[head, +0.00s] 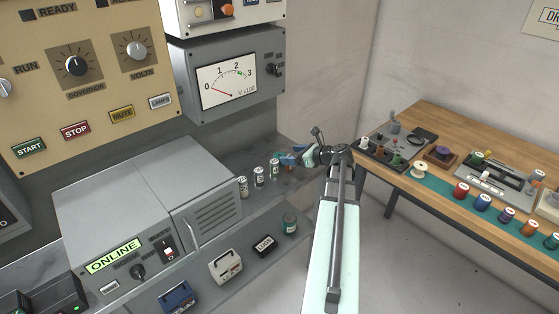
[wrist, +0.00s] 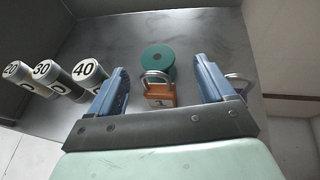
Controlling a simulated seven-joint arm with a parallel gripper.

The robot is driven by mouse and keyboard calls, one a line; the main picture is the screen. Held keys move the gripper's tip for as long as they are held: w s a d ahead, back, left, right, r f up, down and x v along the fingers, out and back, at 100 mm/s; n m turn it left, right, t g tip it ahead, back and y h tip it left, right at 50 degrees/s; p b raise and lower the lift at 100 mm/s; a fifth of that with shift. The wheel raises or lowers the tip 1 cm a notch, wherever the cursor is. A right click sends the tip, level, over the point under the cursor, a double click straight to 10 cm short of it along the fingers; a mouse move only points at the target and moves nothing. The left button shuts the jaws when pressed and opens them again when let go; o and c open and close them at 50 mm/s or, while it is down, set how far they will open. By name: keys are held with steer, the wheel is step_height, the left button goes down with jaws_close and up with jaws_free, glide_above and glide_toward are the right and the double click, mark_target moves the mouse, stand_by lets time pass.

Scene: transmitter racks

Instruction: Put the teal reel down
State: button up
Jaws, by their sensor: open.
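My gripper (wrist: 160,66) is open, with one blue finger on either side of the reel in the picture and a clear gap to each. Nothing is held between the fingers. In the head view my gripper (head: 299,157) is over the far right end of the shelf, and I cannot make out the reel there.
An orange padlock (wrist: 160,95) is close to the reel, on the near side. Another padlock (wrist: 239,82) is partly behind the right finger. Several numbered cylinders (wrist: 43,70) stand to the left. A wooden bench (head: 447,120) with coloured reels stands at the right.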

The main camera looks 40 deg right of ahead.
steer(key=shift+f+x, duration=0.1)
steer(key=shift+x, duration=1.2)
steer(key=shift+f+x, duration=0.15)
steer(key=shift+x, duration=1.1)
steer(key=shift+s+a, duration=0.15)
steer(key=c, duration=1.2)
steer(key=shift+c, duration=0.2)
steer(key=shift+r, duration=0.15)
step_height(320, 180, up, 10)
